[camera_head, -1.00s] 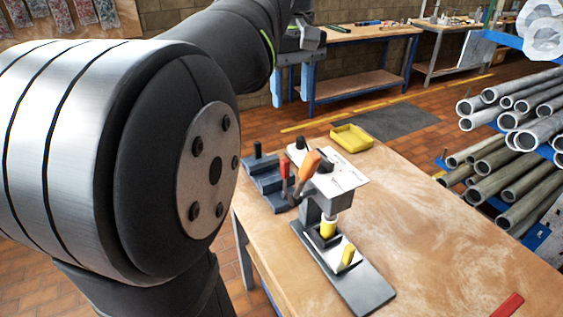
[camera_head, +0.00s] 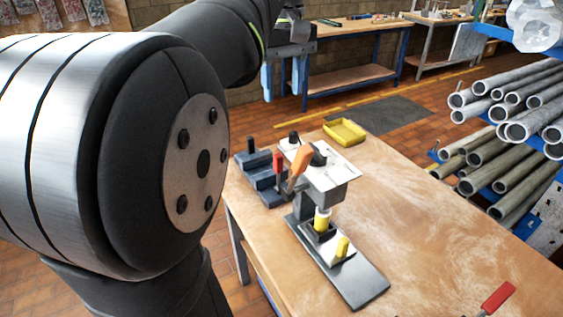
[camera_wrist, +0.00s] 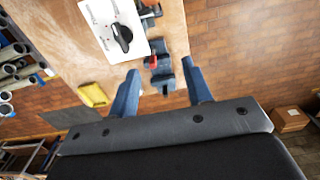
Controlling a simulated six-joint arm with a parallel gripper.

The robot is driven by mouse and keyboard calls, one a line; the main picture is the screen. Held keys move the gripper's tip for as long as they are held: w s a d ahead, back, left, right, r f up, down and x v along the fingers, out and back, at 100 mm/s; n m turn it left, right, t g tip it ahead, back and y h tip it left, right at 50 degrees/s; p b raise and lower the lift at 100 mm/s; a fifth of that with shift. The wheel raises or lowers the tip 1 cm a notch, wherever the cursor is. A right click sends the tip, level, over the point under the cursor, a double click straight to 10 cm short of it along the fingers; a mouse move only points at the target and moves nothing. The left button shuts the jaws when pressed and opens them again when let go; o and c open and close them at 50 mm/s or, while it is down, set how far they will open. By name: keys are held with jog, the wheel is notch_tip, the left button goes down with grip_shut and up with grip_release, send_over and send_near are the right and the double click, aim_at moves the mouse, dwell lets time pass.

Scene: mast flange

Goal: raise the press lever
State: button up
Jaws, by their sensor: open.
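The press (camera_head: 340,262) stands on the wooden table, with a dark base plate, a grey head with a white top plate, and yellow parts below. Its lever appears to be the orange-handled arm (camera_head: 300,161), tilted up at the left side of the head. My gripper (camera_head: 283,78) is open and empty, its blue fingers beyond the table's far left side in the head view, apart from the lever. In the wrist view, the open fingers (camera_wrist: 160,70) point towards the press's white top plate (camera_wrist: 101,14) with its black knob. I cannot make out the orange handle there.
A dark stepped block (camera_head: 262,181) with black and red handles stands close left of the press. A yellow tray (camera_head: 345,132) lies at the table's far edge. A red-handled tool (camera_head: 497,298) lies front right. Pipe racks stand right. The table's right half is mostly clear.

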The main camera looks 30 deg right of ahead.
notch_tip(320, 180, up, 4)
send_over(301, 174)
notch_tip(301, 174, down, 17)
jog(key=shift+f, duration=0.1)
dwell(0.4)
grip_shut()
